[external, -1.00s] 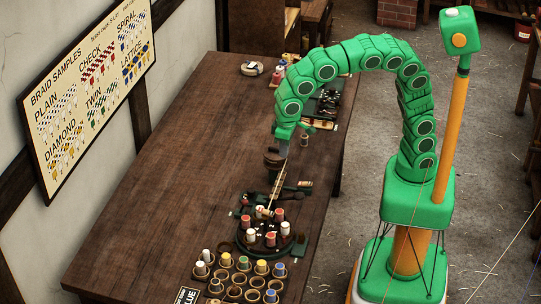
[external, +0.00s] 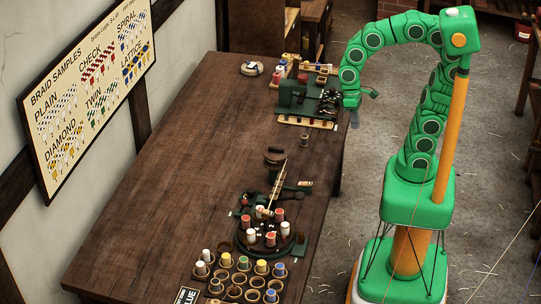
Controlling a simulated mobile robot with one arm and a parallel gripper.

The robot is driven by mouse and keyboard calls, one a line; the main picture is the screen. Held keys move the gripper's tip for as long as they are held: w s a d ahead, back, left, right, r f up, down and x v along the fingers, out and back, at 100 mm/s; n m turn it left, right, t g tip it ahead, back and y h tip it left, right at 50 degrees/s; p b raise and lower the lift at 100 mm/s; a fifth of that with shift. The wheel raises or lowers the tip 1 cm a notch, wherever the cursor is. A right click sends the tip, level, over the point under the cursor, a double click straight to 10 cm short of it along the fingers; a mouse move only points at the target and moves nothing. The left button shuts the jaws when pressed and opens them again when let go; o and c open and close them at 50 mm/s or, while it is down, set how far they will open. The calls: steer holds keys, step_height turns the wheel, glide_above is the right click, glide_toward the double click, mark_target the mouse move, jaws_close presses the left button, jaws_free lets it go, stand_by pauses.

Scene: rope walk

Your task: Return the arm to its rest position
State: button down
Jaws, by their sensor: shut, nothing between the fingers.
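My green segmented arm arches from its base at the right toward the table.
A braiding device (external: 268,236) with coloured bobbins stands at the table's near right. A rack of bobbin cups (external: 236,279) is in front of it. A green machine (external: 300,94) sits near the far right edge. The table's left half is clear.

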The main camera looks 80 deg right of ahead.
steer(key=s+d+f+h, duration=0.1)
steer(key=s+d+f, duration=0.1)
steer(key=s+d, duration=0.6)
steer(key=shift+s+f+n, duration=0.15)
steer(key=shift+s+n, duration=0.2)
steer(key=shift+n, duration=0.05)
steer(key=shift+d, duration=0.1)
stand_by(0.4)
